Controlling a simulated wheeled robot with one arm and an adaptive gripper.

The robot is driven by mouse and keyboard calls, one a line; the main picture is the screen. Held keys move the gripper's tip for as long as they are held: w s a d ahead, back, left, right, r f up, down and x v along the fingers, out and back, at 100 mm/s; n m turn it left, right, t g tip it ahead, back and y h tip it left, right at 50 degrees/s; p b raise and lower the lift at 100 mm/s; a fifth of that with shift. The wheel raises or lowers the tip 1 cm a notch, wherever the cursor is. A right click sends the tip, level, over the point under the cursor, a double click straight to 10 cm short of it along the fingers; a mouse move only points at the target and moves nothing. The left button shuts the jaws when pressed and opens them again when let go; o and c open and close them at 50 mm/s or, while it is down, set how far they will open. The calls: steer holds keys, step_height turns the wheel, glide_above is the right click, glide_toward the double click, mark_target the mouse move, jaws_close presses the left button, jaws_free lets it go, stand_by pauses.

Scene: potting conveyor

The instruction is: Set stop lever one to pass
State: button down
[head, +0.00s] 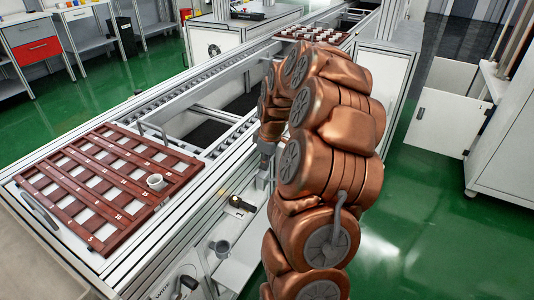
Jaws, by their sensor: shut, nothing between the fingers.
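My gripper (262,182) hangs at the right side of the conveyor (205,195), pointing down, partly behind my own copper arm. Its fingers look closed with nothing between them. A small black part with a yellow mark (239,203) sits on the conveyor's near side rail, just below and left of my gripper and apart from it. It may be stop lever one, but its label and its setting are too small to read. Another dark part (187,283) shows lower on the same side near the bottom edge.
A second tray (312,35) with several white pots is at the far end. Green floor is free at right.

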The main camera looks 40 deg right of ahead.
mark_target(276, 179)
steer(key=shift+s+d+f, duration=0.25)
steer(key=shift+s, duration=0.3)
steer(key=shift+s+d+f, duration=0.25)
steer(key=shift+s, duration=0.35)
steer(key=shift+s+d+f, duration=0.25)
steer(key=shift+s, duration=0.3)
steer(key=shift+f, duration=0.15)
